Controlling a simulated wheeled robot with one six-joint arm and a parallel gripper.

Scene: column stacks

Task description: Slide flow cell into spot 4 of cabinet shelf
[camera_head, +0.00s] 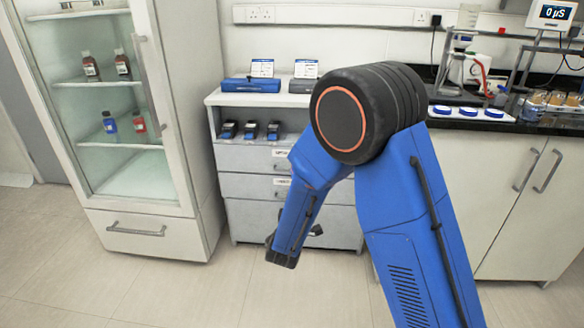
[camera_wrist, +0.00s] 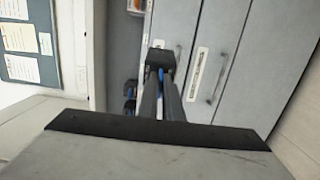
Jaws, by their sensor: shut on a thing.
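The cabinet's open shelf (camera_head: 222,140) holds three dark flow cells with blue parts: the left one (camera_head: 228,130), the middle one (camera_head: 250,130) and the right one (camera_head: 273,131). The shelf's right part is hidden behind my arm. My gripper (camera_wrist: 166,85) is shut on a dark flow cell (camera_wrist: 159,56) at its fingertips, in front of the cabinet's drawers. In the head view my gripper is mostly hidden behind my arm, low in front of the drawers. Shelved cells also show beside the fingers in the wrist view (camera_wrist: 130,95).
A blue case (camera_head: 251,86) and a grey case (camera_head: 302,86) lie on the cabinet top with cards behind. Drawers with handles (camera_head: 245,187) lie below the shelf. A glass-door cabinet (camera_head: 110,220) stands left, and a dark bench (camera_head: 470,125) with lab gear stands right.

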